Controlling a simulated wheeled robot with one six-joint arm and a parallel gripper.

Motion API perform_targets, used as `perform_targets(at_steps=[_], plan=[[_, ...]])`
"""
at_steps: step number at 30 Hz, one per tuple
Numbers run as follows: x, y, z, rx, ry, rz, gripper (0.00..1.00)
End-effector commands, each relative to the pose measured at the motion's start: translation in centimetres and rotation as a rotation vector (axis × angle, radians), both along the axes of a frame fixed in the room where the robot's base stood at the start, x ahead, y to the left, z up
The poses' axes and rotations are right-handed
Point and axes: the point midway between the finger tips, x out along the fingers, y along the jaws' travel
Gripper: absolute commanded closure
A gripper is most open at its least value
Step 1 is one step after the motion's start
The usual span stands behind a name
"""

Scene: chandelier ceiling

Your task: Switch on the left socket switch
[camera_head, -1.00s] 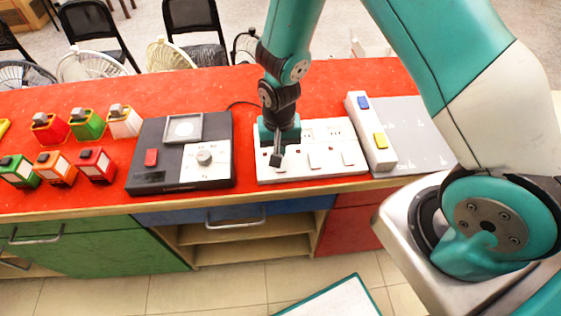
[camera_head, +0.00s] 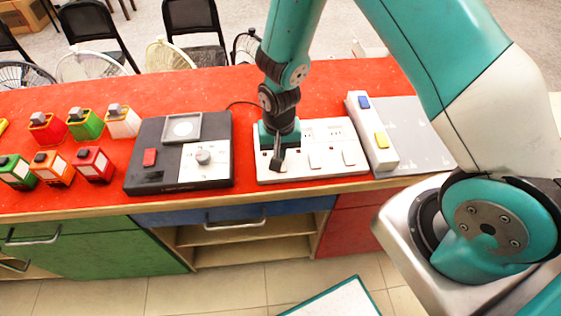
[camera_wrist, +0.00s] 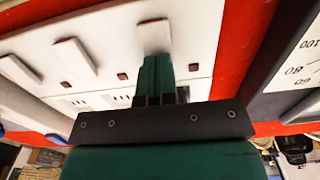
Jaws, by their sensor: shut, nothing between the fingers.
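The white socket panel (camera_head: 333,174) lies on the red counter, with a row of white rocker switches along its near side. The left socket switch is mostly hidden behind my gripper in the head view; in the wrist view the left switch (camera_wrist: 153,37) shows just beyond my fingertips, with a dark red edge. My gripper (camera_head: 276,164) is shut and empty, pointing down over the panel's left end. In the wrist view the fingers (camera_wrist: 157,64) overlap the switch's edge; I cannot tell whether they touch it. The middle switch (camera_head: 315,159) and right switch (camera_head: 349,157) are clear.
A black device with a dial (camera_head: 204,157) sits close on the left. A white strip with blue and yellow buttons (camera_head: 372,133) and a grey board (camera_head: 416,133) lie on the right.

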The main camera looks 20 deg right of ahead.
Motion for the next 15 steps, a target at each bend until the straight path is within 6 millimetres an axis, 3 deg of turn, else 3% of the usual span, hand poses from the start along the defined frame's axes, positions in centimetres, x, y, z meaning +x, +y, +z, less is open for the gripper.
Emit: perform_targets(at_steps=[9,15], plan=[[-0.03,0.01,-0.57,0.0,0.001,0.0,1.0],[-0.02,0.01,0.1,0.0,0.001,0.0,1.0]])
